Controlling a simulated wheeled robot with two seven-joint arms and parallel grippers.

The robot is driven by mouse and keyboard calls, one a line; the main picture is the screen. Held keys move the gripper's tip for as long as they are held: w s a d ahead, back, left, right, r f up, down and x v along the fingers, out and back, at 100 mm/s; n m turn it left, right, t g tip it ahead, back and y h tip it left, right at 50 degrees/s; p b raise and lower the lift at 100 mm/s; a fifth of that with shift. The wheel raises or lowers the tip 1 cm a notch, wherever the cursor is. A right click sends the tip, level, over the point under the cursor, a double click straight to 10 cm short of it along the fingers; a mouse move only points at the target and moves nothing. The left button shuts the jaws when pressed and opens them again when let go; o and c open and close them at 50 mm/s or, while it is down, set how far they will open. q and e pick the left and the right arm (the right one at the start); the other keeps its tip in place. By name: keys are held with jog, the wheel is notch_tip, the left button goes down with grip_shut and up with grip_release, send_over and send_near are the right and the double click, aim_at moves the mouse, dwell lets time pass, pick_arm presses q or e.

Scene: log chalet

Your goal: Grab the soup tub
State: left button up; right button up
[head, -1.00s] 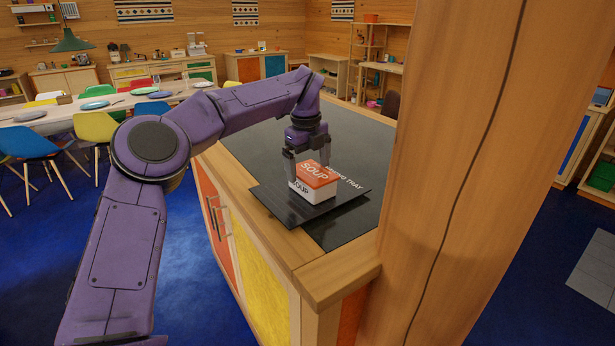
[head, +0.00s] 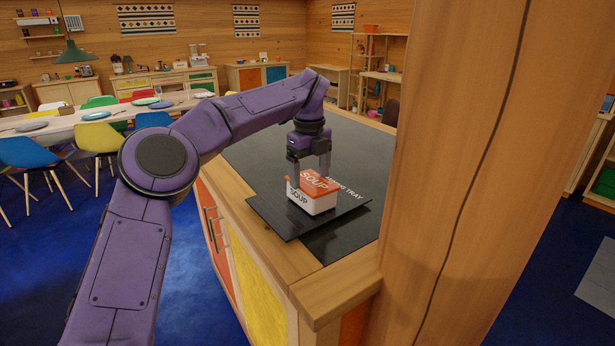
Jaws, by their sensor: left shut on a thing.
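The soup tub (head: 313,198) is a small white box with an orange lid, marked SOUP on the lid and on the side. It is on or just above a dark tray (head: 281,221) on the island counter; I cannot tell if it touches the tray. My left gripper (head: 311,172) points down over the tub from above, its fingers at either side, shut on it. The fingers hide part of the lid. My right gripper is not in view.
A thick wooden post (head: 450,150) stands close on the right. The dark countertop (head: 255,150) is clear behind the tray. A long table (head: 70,120) with plates and coloured chairs stands at the left.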

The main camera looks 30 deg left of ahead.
pick_arm(q)
jog(key=shift+s+d+r+g+b, duration=0.3)
jog(key=shift+s+d+r+b, duration=0.3)
jog(key=shift+s+d, duration=0.35)
grip_shut()
jog(key=s+d+r+b, duration=0.3)
jog(key=s+d+r, duration=0.3)
jog(key=s, duration=0.1)
jog(key=shift+s+d+r, duration=0.15)
jog(key=shift+s+d, duration=0.05)
jog(key=shift+s, duration=0.2)
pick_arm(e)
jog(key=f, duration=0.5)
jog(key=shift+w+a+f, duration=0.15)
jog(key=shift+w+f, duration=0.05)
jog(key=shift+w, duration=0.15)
pick_arm(q)
jog(key=shift+s, duration=0.1)
jog(key=o, duration=1.5)
grip_release()
jog(key=shift+c, duration=0.2)
jog(key=shift+r, duration=0.15)
